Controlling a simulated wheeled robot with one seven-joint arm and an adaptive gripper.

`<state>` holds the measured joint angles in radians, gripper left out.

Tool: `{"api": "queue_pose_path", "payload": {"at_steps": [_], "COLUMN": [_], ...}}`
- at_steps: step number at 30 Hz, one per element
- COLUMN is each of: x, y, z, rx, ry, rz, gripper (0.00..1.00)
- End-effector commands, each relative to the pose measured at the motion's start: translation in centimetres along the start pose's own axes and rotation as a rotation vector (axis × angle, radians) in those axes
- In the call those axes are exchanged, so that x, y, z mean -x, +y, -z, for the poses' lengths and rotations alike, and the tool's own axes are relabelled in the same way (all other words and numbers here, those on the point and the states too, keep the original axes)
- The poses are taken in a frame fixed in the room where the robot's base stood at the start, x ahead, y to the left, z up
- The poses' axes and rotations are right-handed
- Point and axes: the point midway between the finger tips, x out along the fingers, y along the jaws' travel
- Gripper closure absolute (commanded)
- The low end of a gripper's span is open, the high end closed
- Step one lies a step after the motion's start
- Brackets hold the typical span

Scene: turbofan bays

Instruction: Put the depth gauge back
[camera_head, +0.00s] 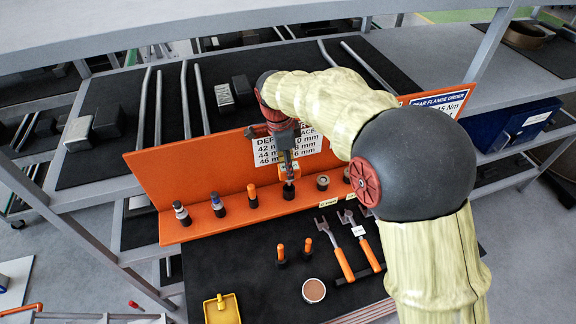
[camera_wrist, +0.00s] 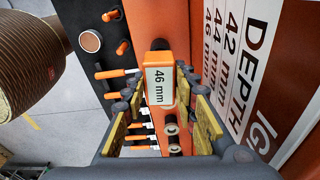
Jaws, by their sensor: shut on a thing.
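The depth gauge (camera_wrist: 159,60) has an orange head with a white label reading 46 mm. It sits between the fingers of my gripper (camera_wrist: 162,95), which is shut on it. In the head view, my gripper (camera_head: 286,158) points down over the orange rack (camera_head: 225,218), in front of its upright panel. The gauge (camera_head: 289,170) shows there as a small orange and white piece. A black collar (camera_head: 289,190) on the rack ledge is right below it. I cannot tell whether the gauge's lower end is in that collar.
Tools with blue (camera_head: 216,203) and orange (camera_head: 252,194) tops stand to the left on the ledge. A ring-shaped seat (camera_head: 322,182) is to the right. A dark mat (camera_head: 240,268) in front holds orange-handled wrenches (camera_head: 344,264), a round pot (camera_head: 314,290) and a yellow tray (camera_head: 222,310).

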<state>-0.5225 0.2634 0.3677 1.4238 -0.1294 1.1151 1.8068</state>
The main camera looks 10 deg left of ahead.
Motion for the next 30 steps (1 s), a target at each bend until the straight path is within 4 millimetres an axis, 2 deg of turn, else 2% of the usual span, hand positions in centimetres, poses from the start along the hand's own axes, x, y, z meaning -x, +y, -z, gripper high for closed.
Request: {"api": "queue_pose_path", "payload": {"at_steps": [30], "x": [-0.49], "y": [-0.03], "z": [-0.06], "rx": [0.0], "ry": [0.0], "rz": [0.0], "gripper": [1.0]}}
